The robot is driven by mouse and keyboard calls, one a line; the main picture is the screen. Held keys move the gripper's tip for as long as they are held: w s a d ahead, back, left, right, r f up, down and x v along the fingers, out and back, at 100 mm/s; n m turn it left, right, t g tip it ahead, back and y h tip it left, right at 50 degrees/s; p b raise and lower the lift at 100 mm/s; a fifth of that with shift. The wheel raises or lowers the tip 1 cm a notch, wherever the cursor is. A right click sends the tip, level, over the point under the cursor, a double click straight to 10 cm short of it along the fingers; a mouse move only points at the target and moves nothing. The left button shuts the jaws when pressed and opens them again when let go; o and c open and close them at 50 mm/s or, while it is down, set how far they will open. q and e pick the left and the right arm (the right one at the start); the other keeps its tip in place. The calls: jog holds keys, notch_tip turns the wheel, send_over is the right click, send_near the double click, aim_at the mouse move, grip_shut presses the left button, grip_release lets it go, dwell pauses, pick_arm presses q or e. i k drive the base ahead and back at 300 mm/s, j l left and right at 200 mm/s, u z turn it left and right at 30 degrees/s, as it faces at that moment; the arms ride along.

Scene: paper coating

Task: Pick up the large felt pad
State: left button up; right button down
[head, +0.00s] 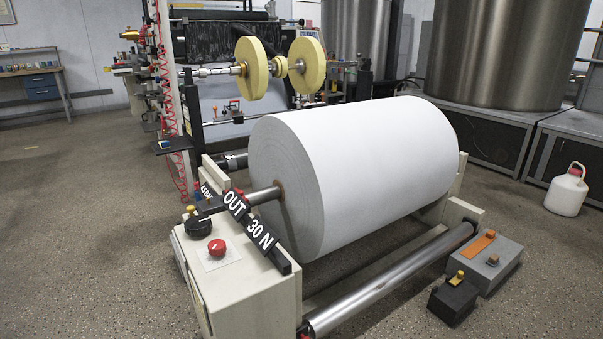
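Nothing in the head view can be told for certain as the large felt pad. A grey block (497,265) sits low at the right end of the roll stand, with a flat orange strip (477,244) and a small brown knob (492,260) on top. A smaller black block (453,302) with a yellow knob (457,278) is in front of it, to its left. I cannot tell whether either block is felt. Neither of my grippers is in view.
A large white paper roll (360,170) lies across the stand in the middle. A metal roller (390,282) runs along its front. A control box (235,290) with a red button (217,247) is at front left. A white jug (566,190) stands at right.

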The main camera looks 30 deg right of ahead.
aim_at(492, 261)
jog(key=z, duration=2.2)
